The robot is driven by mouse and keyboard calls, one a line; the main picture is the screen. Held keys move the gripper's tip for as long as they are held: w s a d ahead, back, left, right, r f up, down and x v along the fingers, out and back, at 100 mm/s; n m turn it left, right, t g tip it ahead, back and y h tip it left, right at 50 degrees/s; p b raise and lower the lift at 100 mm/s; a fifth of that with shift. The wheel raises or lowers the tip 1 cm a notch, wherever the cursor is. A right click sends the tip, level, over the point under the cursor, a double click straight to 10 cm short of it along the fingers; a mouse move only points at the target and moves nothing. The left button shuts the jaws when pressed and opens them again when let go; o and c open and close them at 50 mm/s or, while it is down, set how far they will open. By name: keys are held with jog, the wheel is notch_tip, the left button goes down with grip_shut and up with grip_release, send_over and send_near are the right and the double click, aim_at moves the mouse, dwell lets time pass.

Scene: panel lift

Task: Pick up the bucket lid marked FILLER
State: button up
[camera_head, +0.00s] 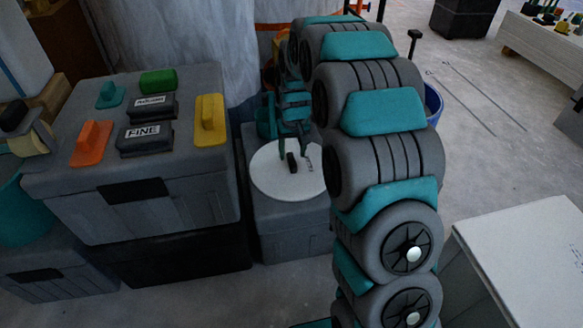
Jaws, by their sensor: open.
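A round white lid (272,184) with a small dark handle (292,163) lies flat on a low grey box, in the middle of the view. Dark marking shows on its right part, but it is too small to read. My gripper (296,156) points down over the lid, open, with its fingers near the handle on either side. I cannot tell whether the fingertips touch the lid. My arm hides the lid's right edge.
A grey toolbox (150,205) at left carries sanding blocks, including one marked FINE (145,136), a yellow float (210,121) and an orange float (91,144). A blue bucket (433,103) stands behind my arm. A white-topped surface (530,255) is at right.

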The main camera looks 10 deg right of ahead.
notch_tip(320, 180, down, 3)
jog(key=shift+w+r, duration=0.1)
grip_shut()
dwell(0.5)
